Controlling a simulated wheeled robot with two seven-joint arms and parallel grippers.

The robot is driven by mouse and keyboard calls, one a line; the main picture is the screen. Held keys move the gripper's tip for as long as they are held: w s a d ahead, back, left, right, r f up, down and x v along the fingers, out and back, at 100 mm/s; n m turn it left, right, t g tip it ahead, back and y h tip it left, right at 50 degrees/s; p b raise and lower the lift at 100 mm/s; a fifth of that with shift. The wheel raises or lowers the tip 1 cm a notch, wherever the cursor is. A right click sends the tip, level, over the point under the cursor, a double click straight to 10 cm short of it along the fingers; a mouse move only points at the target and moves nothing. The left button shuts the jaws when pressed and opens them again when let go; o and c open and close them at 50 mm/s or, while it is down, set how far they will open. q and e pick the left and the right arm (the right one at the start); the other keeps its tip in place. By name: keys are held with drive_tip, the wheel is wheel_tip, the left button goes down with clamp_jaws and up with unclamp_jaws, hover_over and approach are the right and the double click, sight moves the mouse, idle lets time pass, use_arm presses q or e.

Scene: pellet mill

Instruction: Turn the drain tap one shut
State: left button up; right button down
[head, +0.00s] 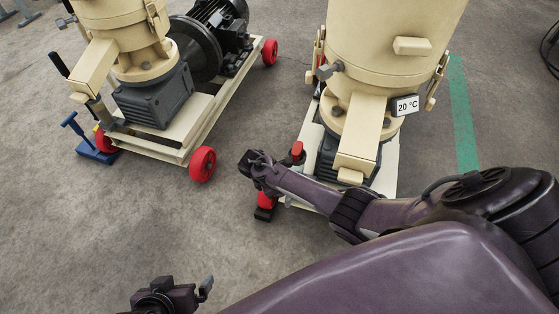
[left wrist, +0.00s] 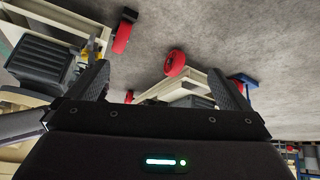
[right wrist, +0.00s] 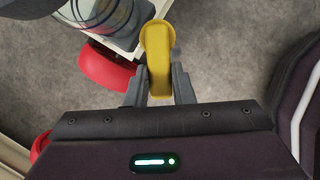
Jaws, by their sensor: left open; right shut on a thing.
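A yellow tap lever (right wrist: 158,62) stands between the fingers of my right gripper (right wrist: 159,80) in the right wrist view. The fingers are shut on it, just beside a pale frame and a red wheel (right wrist: 105,66). In the head view my right forearm and wrist (head: 262,170) reach the front left corner of the right-hand mill (head: 385,60) and hide the lever. A small yellow part (head: 97,129) shows at the left-hand mill. My left gripper (head: 188,285) is open and empty, low at the front, apart from both mills; its spread fingers also show in the left wrist view (left wrist: 158,75).
The left-hand mill (head: 130,40) stands on a cream wheeled frame (head: 180,152) with red wheels. A blue stand-like object (head: 92,148) is beside it. A display reading 20 °C (head: 405,105) is on the right-hand mill. The floor between and in front is clear.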

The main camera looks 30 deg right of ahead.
use_arm(q)
drive_tip(key=w+d+r+t+h+b, duration=0.1)
drive_tip(key=w+r+t, duration=0.4)
drive_tip(key=r, duration=0.5)
drive_tip(key=w+d+r+t+h+b, duration=0.1)
drive_tip(key=w+r+t+h+b, duration=0.1)
drive_tip(key=w+r+t, duration=0.4)
drive_tip(key=shift+w+d+r+t+h, duration=0.25)
drive_tip(key=shift+w+r+h, duration=0.4)
drive_tip(key=shift+r, duration=1.55)
use_arm(e)
drive_tip(key=shift+w+d+m+g+y, duration=0.25)
drive_tip(key=shift+w+m+g, duration=0.2)
drive_tip(key=shift+m, duration=0.8)
drive_tip(key=shift+w+d+m+g+y, duration=0.3)
drive_tip(key=shift+m+g, duration=0.1)
drive_tip(key=shift+m, duration=0.9)
drive_tip(key=shift+w+d+m+g+y, duration=0.25)
drive_tip(key=shift+w+m+g, duration=0.2)
drive_tip(key=shift+m, duration=0.8)
use_arm(q)
drive_tip(key=shift+s, duration=0.2)
use_arm(e)
drive_tip(key=c, duration=1.2)
unclamp_jaws()
drive_tip(key=shift+c, duration=0.2)
